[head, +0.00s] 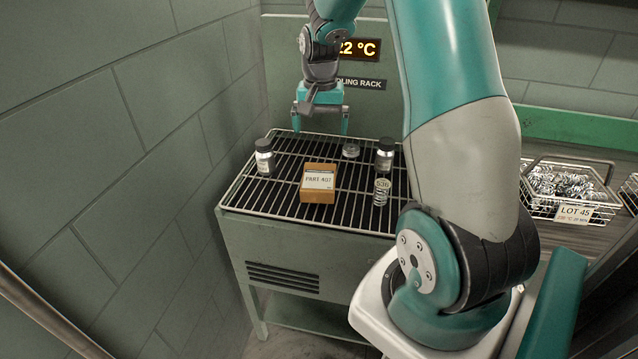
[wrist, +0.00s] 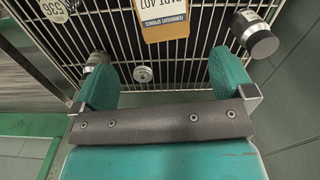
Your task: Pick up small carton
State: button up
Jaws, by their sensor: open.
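The small carton (head: 318,184) is an orange-brown box with a white label reading PART 407. It sits on the wire cooling rack (head: 240,204), near its middle. In the wrist view the carton (wrist: 165,20) is at the top edge, partly cut off, beyond the fingertips. My gripper (head: 320,131) is open and empty above the back of the rack, behind the carton and apart from it. In the wrist view my gripper (wrist: 160,72) has its two teal fingers spread wide, with rack wires between them.
A white-labelled jar (head: 264,160) stands left of the carton. A dark-capped jar (head: 384,155), a small container labelled 536 (head: 381,190) and a low clear-sided item (head: 351,149) are to the right. A wire basket (head: 568,190) marked LOT 45 is farther right. A block wall (head: 150,130) borders the left.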

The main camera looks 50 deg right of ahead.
aim_at(319, 176)
jog(key=f+p, duration=0.1)
jog(key=f, duration=1.4)
jog(key=shift+a+f, duration=0.15)
jog(key=shift+a, duration=0.05)
jog(key=shift+c, duration=0.5)
jog(key=c, duration=0.7)
